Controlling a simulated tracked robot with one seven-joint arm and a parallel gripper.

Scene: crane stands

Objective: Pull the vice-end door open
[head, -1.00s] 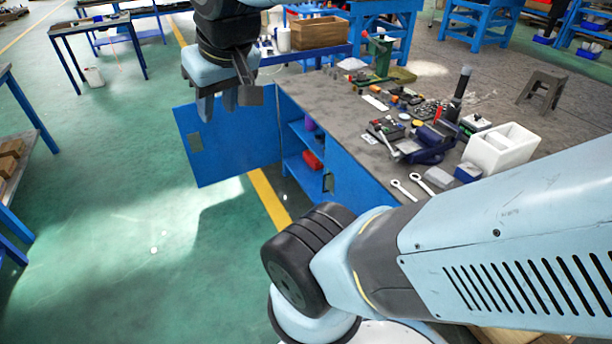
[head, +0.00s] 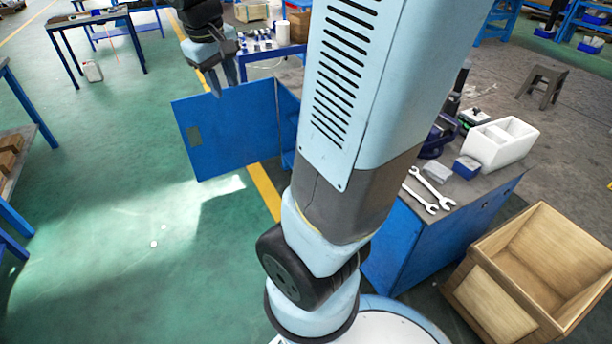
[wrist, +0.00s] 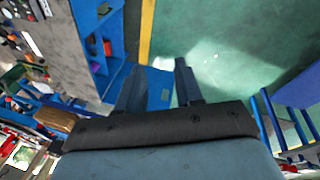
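A dark blue vice (head: 436,136) sits on the bench, partly hidden by my arm.
My arm hides much of the bench and cabinet opening. Two spanners (head: 431,190), a white bin (head: 498,145) and a small blue box (head: 466,167) lie on the near bench end. A wooden crate (head: 485,300) stands at the right. Floor left of the door is clear.

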